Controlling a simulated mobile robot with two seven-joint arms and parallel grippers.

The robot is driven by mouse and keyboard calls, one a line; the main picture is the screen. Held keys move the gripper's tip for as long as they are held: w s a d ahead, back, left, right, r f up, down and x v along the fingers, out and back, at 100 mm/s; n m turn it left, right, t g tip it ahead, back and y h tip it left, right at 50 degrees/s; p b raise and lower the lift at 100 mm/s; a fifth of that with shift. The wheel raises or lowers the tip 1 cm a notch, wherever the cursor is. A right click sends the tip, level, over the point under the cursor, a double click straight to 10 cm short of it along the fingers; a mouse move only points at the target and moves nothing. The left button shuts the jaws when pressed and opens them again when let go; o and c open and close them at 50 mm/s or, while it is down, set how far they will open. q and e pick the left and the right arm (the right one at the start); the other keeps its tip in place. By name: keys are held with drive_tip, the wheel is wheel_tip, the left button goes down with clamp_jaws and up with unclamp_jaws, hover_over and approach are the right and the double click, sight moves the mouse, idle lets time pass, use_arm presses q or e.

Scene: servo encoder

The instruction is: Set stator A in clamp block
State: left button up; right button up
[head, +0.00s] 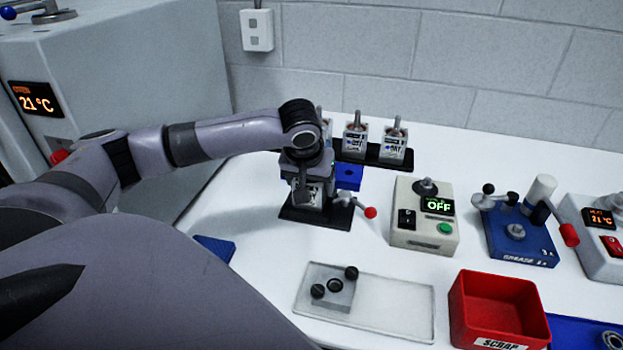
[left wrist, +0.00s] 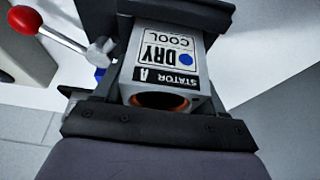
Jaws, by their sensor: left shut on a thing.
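My left gripper (head: 307,180) reaches down over the black clamp block (head: 318,217), shut on stator A. In the left wrist view stator A (left wrist: 168,60) is a grey block whose label reads "STATOR A" and "DRY COOL" with a blue dot. Its open round bore with a copper-coloured rim faces the camera. In the head view stator A (head: 311,197) is low in the clamp block, mostly hidden by the gripper. Whether it rests fully on the block's floor cannot be told. The clamp lever with a red ball (head: 370,212) sticks out to the right.
Behind stands a black rack (head: 350,158) with several stators, beside a blue block (head: 348,176). To the right are a box reading OFF (head: 424,228) and a blue grease station (head: 515,235). A clear tray (head: 395,310) and red scrap bin (head: 498,308) lie in front.

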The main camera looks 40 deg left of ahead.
idle(0.3)
use_arm(q)
drive_tip(key=o, duration=1.5)
drive_tip(key=shift+o, duration=0.6)
drive_tip(key=shift+f, duration=0.1)
drive_tip(key=shift+f, duration=0.1)
wheel_tip(320, 180, up, 2)
drive_tip(key=p, duration=0.2)
drive_tip(key=shift+r+p, duration=0.25)
drive_tip(key=shift+p, duration=0.1)
drive_tip(key=shift+r, duration=1.95)
drive_tip(key=shift+s+f, duration=0.1)
